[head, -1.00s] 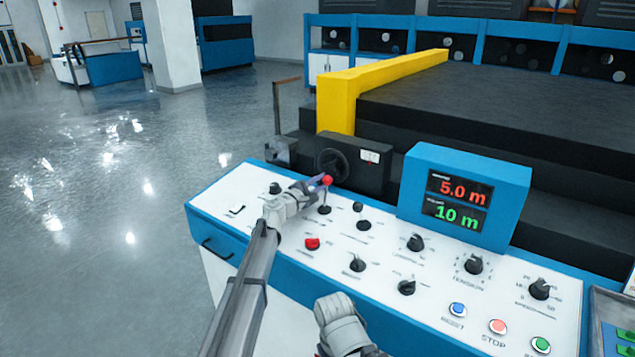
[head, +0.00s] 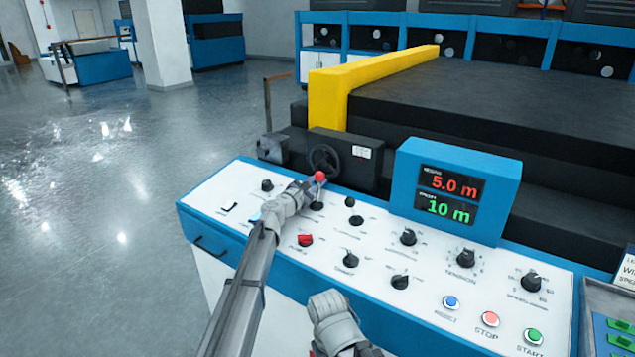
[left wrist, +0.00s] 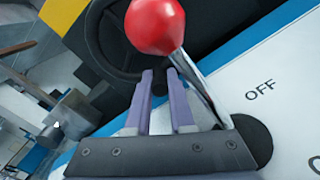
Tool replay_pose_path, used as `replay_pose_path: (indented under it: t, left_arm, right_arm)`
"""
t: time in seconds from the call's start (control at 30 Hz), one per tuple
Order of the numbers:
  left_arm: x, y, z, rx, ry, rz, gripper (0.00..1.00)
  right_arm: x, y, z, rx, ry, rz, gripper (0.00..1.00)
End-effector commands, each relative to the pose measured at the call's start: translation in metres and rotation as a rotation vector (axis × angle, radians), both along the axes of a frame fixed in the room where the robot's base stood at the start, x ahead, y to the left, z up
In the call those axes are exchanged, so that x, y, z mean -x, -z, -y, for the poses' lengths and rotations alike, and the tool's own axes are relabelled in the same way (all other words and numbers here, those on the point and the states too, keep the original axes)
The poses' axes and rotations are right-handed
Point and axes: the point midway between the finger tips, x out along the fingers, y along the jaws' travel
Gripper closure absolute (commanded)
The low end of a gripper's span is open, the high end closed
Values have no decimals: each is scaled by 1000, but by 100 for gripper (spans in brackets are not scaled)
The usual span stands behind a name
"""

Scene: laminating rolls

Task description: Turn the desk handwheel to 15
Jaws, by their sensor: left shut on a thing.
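The black desk handwheel (head: 324,159) stands on a dark box at the back left of the control desk. It fills the upper left wrist view (left wrist: 97,38), partly hidden by a red ball lever (left wrist: 155,24). My left gripper (head: 308,186) reaches in from the left beside this lever. Its two purple fingers (left wrist: 162,74) are at the lower rim of the wheel and look closed on it; the exact contact is hard to see. The lever's metal stem passes right of the fingers. The display (head: 449,196) reads 5.0 m in red and 10 m in green.
The white desk top (head: 375,272) carries several black knobs, a red switch (head: 305,240) and blue, red and green buttons. A yellow rail (head: 373,72) and dark platform stand behind. My right arm shows at the bottom; its fingers are not visible.

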Motion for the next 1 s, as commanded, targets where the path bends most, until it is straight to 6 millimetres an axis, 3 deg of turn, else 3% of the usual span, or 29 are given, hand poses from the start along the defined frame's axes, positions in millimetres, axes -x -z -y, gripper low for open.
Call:
replay_pose_path:
  t: [0.27, 0.3, 0.53, 0.83, 1.0]
  left_arm:
    - [1, 0, 0, -1, 1, 1, 100]
    - [1, 0, 0, -1, 1, 1, 77]
    - [0, 0, 0, -1, 1, 1, 51]
    - [0, 0, 0, -12, 1, 8, 49]
    - [-4, -1, -5, -101, 0, 72, 49]
  right_arm:
    - [0, 0, 0, 0, 0, 0, 100]
    - [0, 0, 0, 0, 0, 0, 100]
    - [0, 0, 0, 0, 0, 0, 100]
    - [0, 0, 0, 0, 0, 0, 100]
    - [0, -1, 0, 0, 0, 0, 100]
